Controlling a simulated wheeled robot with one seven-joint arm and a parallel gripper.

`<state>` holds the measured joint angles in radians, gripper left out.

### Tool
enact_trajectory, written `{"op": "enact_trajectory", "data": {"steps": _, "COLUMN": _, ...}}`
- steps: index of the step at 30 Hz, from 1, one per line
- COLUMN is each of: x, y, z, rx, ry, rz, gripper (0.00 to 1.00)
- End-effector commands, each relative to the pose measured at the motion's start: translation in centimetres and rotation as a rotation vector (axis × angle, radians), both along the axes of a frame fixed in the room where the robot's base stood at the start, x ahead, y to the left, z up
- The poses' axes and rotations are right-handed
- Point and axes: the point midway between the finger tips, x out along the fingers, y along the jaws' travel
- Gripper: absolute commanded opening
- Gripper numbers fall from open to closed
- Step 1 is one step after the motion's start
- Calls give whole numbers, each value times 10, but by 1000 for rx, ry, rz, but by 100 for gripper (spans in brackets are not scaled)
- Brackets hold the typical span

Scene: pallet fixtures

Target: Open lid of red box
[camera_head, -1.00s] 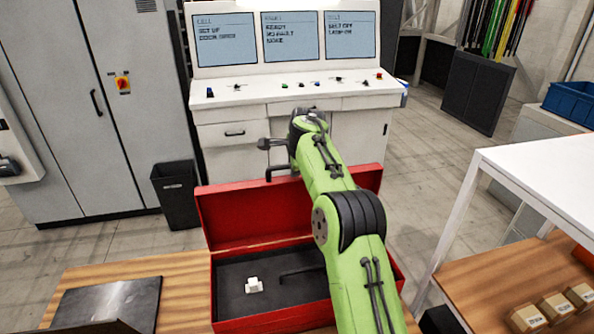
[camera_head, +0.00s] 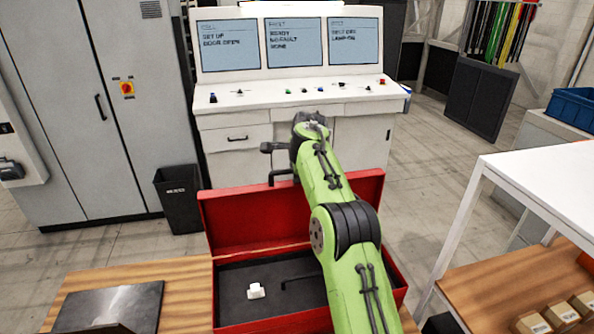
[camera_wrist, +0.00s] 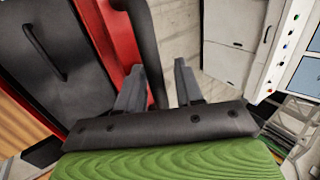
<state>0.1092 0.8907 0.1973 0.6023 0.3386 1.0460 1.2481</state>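The red box (camera_head: 221,285) stands on the wooden table with its red lid (camera_head: 240,218) raised upright at the back. Its dark inside holds a small white part (camera_head: 256,291) and a dark bar-shaped handle or tool (camera_head: 300,279). My green arm crosses over the right side of the box and hides part of it. My gripper (camera_head: 268,160) is at the far side, near the lid's top edge and a dark handle. In the wrist view my gripper (camera_wrist: 158,88) has its two fingers apart, with the red lid (camera_wrist: 112,45) and a dark bar beside the left finger.
A white control console (camera_head: 300,95) stands behind the box. A black bin (camera_head: 180,198) and a grey cabinet (camera_head: 90,110) are at left. A dark plate (camera_head: 108,306) lies on the table. A white-topped table (camera_head: 545,180) and small cartons (camera_head: 562,313) are at right.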

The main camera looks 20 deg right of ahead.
Motion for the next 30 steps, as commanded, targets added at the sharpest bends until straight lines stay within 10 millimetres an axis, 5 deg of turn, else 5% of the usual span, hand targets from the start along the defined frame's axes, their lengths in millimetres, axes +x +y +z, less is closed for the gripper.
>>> {"op": "enact_trajectory", "data": {"steps": 5, "x": -8, "y": 0, "z": 9, "rx": 1, "ry": 4, "rz": -1, "gripper": 40}}
{"op": "enact_trajectory", "data": {"steps": 20, "x": -78, "y": 5, "z": 121, "rx": 0, "ry": -2, "rz": 0, "gripper": 40}}
{"op": "enact_trajectory", "data": {"steps": 30, "x": -87, "y": 5, "z": 132, "rx": 0, "ry": 0, "rz": 0, "gripper": 40}}
